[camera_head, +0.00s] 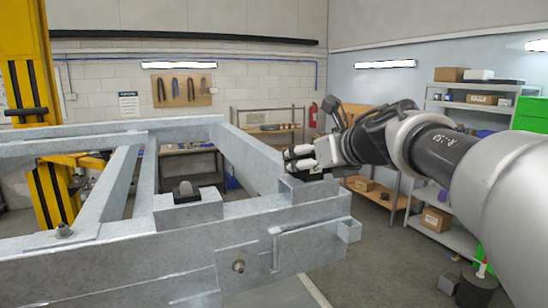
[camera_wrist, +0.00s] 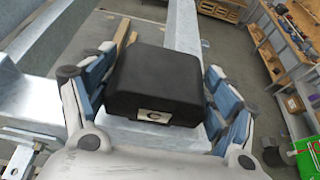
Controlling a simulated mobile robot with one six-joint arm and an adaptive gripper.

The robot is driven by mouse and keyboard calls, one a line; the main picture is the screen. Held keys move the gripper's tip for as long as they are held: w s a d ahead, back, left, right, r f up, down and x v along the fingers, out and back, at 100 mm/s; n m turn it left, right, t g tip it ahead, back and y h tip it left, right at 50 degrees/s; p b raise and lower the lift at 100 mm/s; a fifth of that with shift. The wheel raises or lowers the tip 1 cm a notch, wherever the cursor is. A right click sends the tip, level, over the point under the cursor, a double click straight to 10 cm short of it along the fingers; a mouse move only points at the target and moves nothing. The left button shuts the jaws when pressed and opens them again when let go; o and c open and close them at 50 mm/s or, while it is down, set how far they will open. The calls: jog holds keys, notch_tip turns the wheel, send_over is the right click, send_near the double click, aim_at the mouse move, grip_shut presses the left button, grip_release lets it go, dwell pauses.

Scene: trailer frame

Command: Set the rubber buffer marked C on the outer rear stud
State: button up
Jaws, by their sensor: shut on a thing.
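The rubber buffer marked C (camera_wrist: 154,82) is a black block with a white C label on its near face. It sits between the blue-padded fingers of my gripper (camera_wrist: 158,88) in the wrist view, and the gripper is shut on it. In the head view my gripper (camera_head: 303,160) is at the right end of the galvanised trailer frame (camera_head: 130,262), just over a raised bracket (camera_head: 308,188). The buffer is mostly hidden by the fingers there. I cannot make out a stud under the buffer, nor whether the buffer touches the bracket.
Another bracket on the frame carries a black block with a grey rounded top (camera_head: 186,190). A bolt (camera_head: 64,230) stands on the frame at left. A yellow lift post (camera_head: 45,120) is at left.

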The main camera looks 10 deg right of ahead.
jog(key=shift+f, duration=0.15)
jog(key=o, duration=1.3)
jog(key=shift+s, duration=0.1)
jog(key=v, duration=1.2)
jog(key=shift+a, duration=0.1)
